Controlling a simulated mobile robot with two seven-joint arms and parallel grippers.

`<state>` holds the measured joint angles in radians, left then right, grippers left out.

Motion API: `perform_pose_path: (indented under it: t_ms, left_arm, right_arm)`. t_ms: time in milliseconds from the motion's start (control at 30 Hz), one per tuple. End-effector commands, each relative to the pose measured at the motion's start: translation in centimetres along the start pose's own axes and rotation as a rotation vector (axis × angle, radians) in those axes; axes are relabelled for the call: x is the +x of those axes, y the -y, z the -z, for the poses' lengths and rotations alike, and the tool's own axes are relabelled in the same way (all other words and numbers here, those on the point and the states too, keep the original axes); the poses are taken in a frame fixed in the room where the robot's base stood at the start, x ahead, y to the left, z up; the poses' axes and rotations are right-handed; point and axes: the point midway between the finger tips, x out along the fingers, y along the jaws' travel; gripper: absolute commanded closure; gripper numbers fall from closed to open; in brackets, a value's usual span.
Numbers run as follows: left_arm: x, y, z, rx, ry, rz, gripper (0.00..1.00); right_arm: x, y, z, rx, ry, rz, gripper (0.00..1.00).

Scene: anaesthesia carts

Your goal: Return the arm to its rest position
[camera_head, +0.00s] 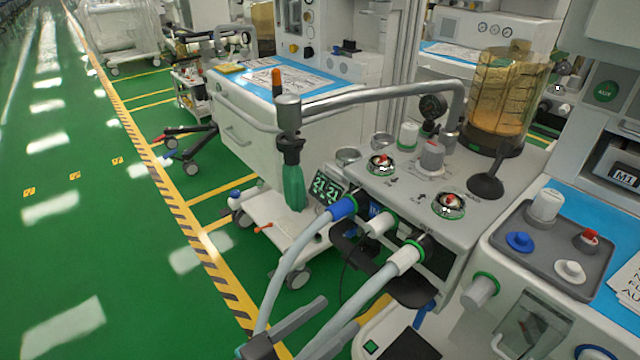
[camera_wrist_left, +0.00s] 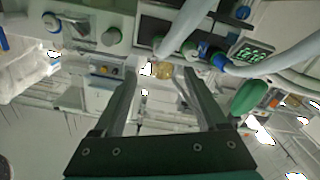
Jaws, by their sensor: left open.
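My left gripper (camera_head: 338,314) shows at the bottom edge of the head view, with its two grey fingers apart and pointing up to the right. It is in front of the anaesthesia cart, near the pale breathing hoses (camera_head: 290,268). In the left wrist view the two dark fingers of the left gripper (camera_wrist_left: 159,72) stand wide apart with nothing held between them. Most of the left arm is out of the picture. My right gripper is not in view.
The hoses join the near cart (camera_head: 400,185), which carries a yellowish canister (camera_head: 502,95), dials and a metal rail. A green bag (camera_head: 294,187) hangs from the rail's end. Another cart (camera_head: 530,280) stands at the right. Open green floor (camera_head: 90,240) lies left.

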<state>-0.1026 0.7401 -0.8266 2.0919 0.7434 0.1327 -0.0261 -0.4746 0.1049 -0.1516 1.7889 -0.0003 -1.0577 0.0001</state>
Motion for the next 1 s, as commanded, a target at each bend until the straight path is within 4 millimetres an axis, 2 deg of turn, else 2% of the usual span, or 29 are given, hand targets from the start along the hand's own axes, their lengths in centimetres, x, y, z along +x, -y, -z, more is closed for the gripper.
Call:
perform_pose_path:
  t_ms: [67,167,267,333,467,600,733,867,1000]
  left_arm:
    - [0.0,0.2,-0.1,0.003,0.003,0.006,0.25]
    - [0.1,1.7,-0.9,0.024,0.025,0.043,0.25]
    - [0.0,5.0,-2.7,0.061,0.075,0.124,0.25]
    - [-0.5,8.1,-4.6,0.092,0.129,0.202,0.25]
    - [-2.8,13.7,-8.8,0.133,0.254,0.354,0.25]
    - [-6.9,18.3,-13.8,0.140,0.411,0.509,0.25]
    - [-12.0,20.7,-19.0,0.116,0.576,0.637,0.25]
    - [-18.1,20.6,-24.5,0.059,0.759,0.741,0.25]
    - [-24.6,17.9,-30.0,-0.024,0.959,0.816,0.25]
  right_arm:
    - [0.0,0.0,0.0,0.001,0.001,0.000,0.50]
    - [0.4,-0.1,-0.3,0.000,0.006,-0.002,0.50]
    - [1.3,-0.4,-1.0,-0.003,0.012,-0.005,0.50]
    - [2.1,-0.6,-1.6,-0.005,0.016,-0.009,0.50]
    - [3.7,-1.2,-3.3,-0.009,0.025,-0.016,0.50]
    - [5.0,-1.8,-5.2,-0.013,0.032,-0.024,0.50]
    - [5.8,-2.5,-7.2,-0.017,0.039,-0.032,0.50]
    - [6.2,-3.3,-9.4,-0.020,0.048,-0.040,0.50]
    - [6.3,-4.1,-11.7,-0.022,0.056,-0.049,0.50]
